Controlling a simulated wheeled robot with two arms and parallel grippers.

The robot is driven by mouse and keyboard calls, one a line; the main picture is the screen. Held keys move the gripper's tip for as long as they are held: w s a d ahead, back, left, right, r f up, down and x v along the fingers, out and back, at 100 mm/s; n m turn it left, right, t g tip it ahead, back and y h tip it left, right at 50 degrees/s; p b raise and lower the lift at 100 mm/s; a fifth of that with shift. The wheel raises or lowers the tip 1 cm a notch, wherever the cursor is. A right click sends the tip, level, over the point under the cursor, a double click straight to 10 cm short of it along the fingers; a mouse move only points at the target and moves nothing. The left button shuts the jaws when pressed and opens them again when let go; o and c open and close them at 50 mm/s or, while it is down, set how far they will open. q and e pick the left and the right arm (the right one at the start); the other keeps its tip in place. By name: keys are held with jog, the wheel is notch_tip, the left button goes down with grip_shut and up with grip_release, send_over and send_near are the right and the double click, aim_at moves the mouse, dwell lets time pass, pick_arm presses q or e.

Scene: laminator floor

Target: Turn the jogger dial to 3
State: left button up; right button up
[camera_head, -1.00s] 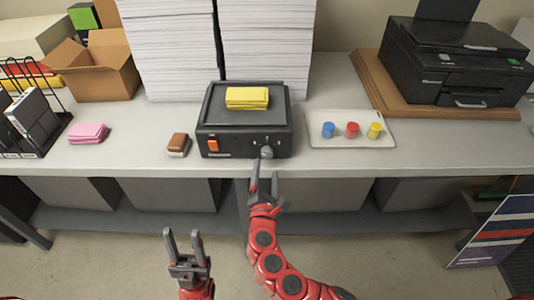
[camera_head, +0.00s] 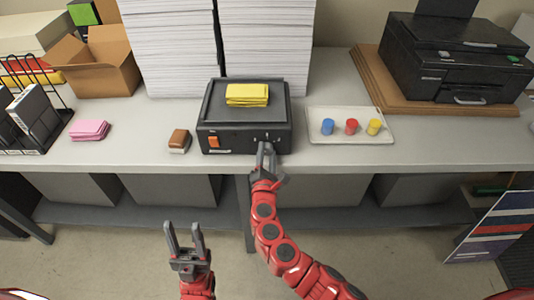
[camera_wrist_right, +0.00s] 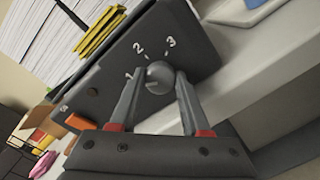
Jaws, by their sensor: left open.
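The jogger (camera_head: 220,142) is a black box with a flat top, an orange switch and a round grey dial on its front. In the right wrist view the dial (camera_wrist_right: 159,77) sits between the fingertips, with marks 1, 2 and 3 around it. I cannot tell which mark it points to. My right gripper (camera_head: 267,150) is at the dial, one finger on each side, closed onto it; it also shows in the right wrist view (camera_wrist_right: 159,82). My left gripper (camera_head: 185,232) is open and empty, low in front of the table.
Yellow paper (camera_head: 247,94) lies on the jogger. Paper stacks (camera_head: 170,50) stand behind. A brown block (camera_head: 179,140) and pink notes (camera_head: 89,130) are left; a tray (camera_head: 340,112) with coloured pieces and a printer (camera_head: 450,60) are right. The table edge is close below the dial.

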grip_shut()
jog(key=m+b, duration=0.2)
jog(key=shift+f+b, duration=0.2)
jog(key=shift+b, duration=0.2)
jog(key=m+b, duration=0.9)
jog(key=shift+f, duration=0.15)
jog(key=m+b, duration=0.4)
jog(key=b, duration=0.1)
jog(key=m+y+b, duration=0.1)
jog(key=m+b, duration=0.3)
jog(key=b, duration=0.1)
jog(key=shift+g, duration=0.3)
jog(key=m+b, duration=0.3)
jog(key=shift+m+b, duration=0.4)
jog(key=shift+m, duration=0.2)
jog(key=shift+y, duration=0.3)
